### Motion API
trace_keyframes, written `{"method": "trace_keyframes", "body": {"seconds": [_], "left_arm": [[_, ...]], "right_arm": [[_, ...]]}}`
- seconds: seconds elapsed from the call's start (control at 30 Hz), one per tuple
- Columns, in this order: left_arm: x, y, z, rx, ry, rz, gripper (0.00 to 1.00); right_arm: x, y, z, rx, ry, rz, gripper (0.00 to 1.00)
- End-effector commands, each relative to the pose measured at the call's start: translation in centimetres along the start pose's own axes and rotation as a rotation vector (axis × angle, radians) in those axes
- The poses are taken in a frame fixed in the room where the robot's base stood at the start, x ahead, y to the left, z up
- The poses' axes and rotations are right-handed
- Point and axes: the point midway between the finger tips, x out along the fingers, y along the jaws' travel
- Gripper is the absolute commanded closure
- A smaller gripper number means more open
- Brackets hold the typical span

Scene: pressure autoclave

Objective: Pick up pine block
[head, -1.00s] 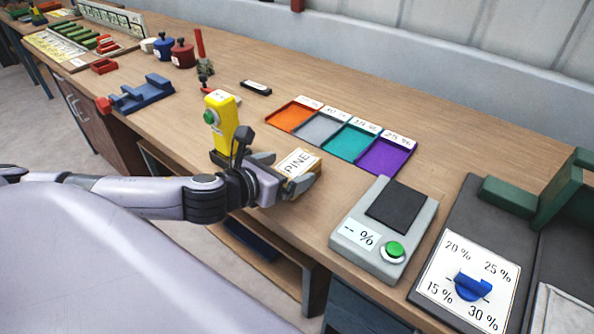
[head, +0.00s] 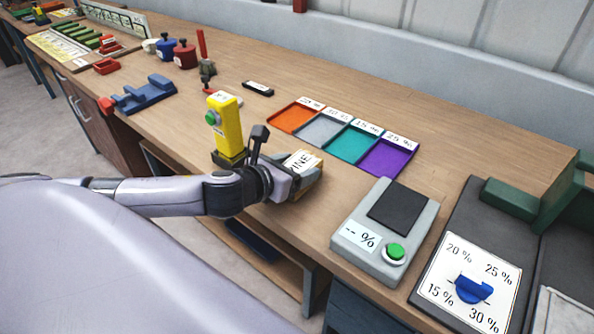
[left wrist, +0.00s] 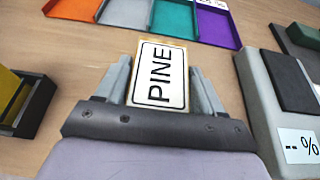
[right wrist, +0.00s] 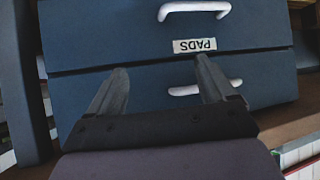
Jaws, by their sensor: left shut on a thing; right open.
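The pine block (head: 306,163) is a light wooden block with a white label reading PINE. It sits at the bench's front edge, in front of the coloured trays. My left gripper (head: 300,181) is shut on it. In the left wrist view the pine block (left wrist: 158,75) lies between the two fingers of my left gripper (left wrist: 160,85), label facing up. I cannot tell whether it touches the bench. My right gripper (right wrist: 160,80) shows only in the right wrist view, open and empty in front of blue drawers (right wrist: 165,45).
A yellow device (head: 226,125) stands just left of the block. Orange, grey, teal and purple trays (head: 390,157) lie behind it. A grey meter (head: 346,222) with a green button stands to the right, and a dial panel (head: 440,290) beyond. Bench between block and trays is clear.

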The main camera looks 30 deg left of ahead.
Motion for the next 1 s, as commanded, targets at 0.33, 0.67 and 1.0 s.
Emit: {"method": "trace_keyframes", "body": {"seconds": [0.33, 0.67, 1.0], "left_arm": [[-1.1, 0.0, 2.9, 0.003, -0.006, 0.0, 0.68], [-4.7, 0.0, 11.6, 0.003, -0.011, -0.001, 0.68], [-7.2, 0.0, 17.6, 0.0, -0.005, -0.001, 0.68]], "right_arm": [[-0.5, 0.0, -0.7, -0.001, 0.001, 0.0, 0.17], [-1.7, 0.0, -2.3, -0.001, 0.001, 0.0, 0.17], [-2.4, 0.0, -3.2, -0.001, 0.001, 0.0, 0.17]]}}
